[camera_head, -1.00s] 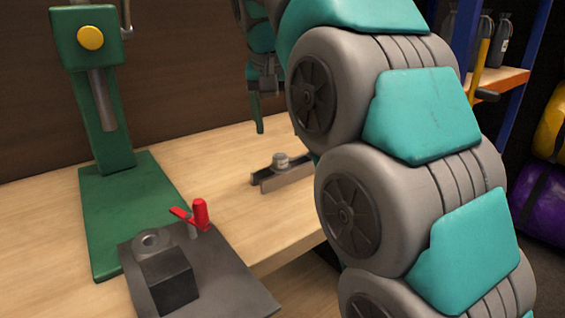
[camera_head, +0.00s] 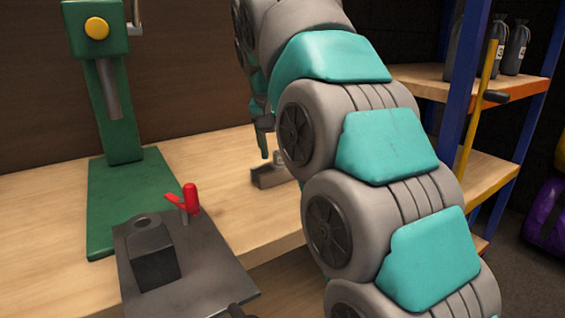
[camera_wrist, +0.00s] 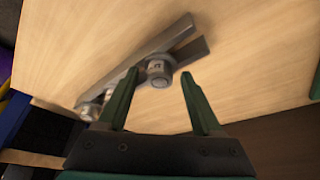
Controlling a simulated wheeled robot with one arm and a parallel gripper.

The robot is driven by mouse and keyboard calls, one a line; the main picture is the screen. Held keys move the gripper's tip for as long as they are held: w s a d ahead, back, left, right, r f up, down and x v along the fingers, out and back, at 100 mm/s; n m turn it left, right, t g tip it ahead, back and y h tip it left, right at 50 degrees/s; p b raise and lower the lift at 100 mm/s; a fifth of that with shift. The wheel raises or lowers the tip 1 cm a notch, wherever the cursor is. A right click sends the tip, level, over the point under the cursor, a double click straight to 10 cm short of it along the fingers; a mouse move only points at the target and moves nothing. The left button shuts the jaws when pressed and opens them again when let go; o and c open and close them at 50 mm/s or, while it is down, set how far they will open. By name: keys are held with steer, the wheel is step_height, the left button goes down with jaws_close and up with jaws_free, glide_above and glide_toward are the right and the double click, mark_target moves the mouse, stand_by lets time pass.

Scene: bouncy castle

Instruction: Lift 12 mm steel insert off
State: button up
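A grey steel insert (camera_wrist: 158,72), short and round with an unreadable mark, stands at a slotted grey rack (camera_wrist: 188,52) in the wrist view. More round metal pieces (camera_wrist: 90,108) sit lower left along the rack, partly behind my left finger. My gripper (camera_wrist: 160,76) is open, its two green fingers apart. The insert shows between the fingertips, nearer the left one; I see no grip on it. In the head view the rack (camera_head: 266,178) lies on the bench, partly hidden by my arm.
A green press (camera_head: 125,205) stands on the bench at left. Before it, a dark plate (camera_head: 205,280) carries a dark block (camera_head: 155,268) with a round opening on top and a red clamp handle (camera_head: 189,200).

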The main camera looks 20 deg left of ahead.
mark_target(280, 153)
jaws_close()
stand_by(0.3)
steer(key=shift+r, duration=0.15)
stand_by(0.4)
steer(key=shift+r, duration=0.65)
step_height(280, 153, up, 2)
steer(key=shift+r+p, duration=0.1)
steer(key=shift+p, duration=0.9)
steer(key=shift+s+d+b, duration=0.3)
steer(key=shift+d+b, duration=0.05)
steer(key=shift+d, duration=0.1)
steer(key=s+d+r+b, duration=0.1)
steer(key=s+d+b, duration=0.1)
steer(key=s+d, duration=0.6)
steer(key=d, duration=0.4)
steer(key=shift+s, duration=0.3)
steer(key=shift+d+r, duration=0.1)
steer(key=shift+r, duration=0.05)
